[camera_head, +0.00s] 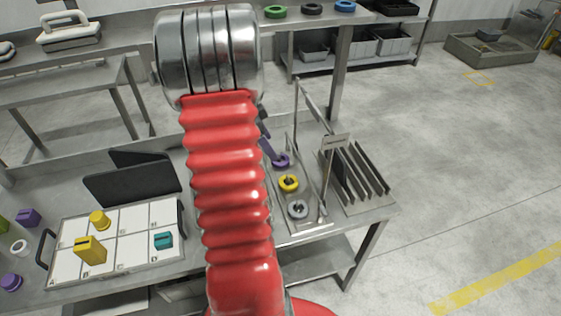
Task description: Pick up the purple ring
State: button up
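The purple ring (281,161) lies on the grey tray at the far end of a row, behind a yellow ring (288,183) and a grey ring (298,209). My red arm fills the middle of the picture. A slim dark and purplish piece, which looks like part of my gripper (267,146), shows just right of the arm and reaches down beside the purple ring's left side. Whether it touches the ring cannot be told. The rest of the gripper is hidden behind the arm, so its opening does not show.
The rings' tray (305,226) has a metal frame (327,180) rising on its right. A slotted rack (358,174) stands right of it. A white gridded tray (125,268) with yellow and teal pieces lies left, near black panels (130,186). A back shelf holds other rings.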

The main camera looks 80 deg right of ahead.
jog(key=shift+x, duration=1.1)
jog(key=shift+s+f, duration=0.1)
jog(key=shift+x, duration=2.45)
jog(key=shift+s+d, duration=0.1)
jog(key=shift+c, duration=0.5)
jog(key=c, duration=1)
notch_tip(320, 180, up, 10)
jog(key=shift+r, duration=0.1)
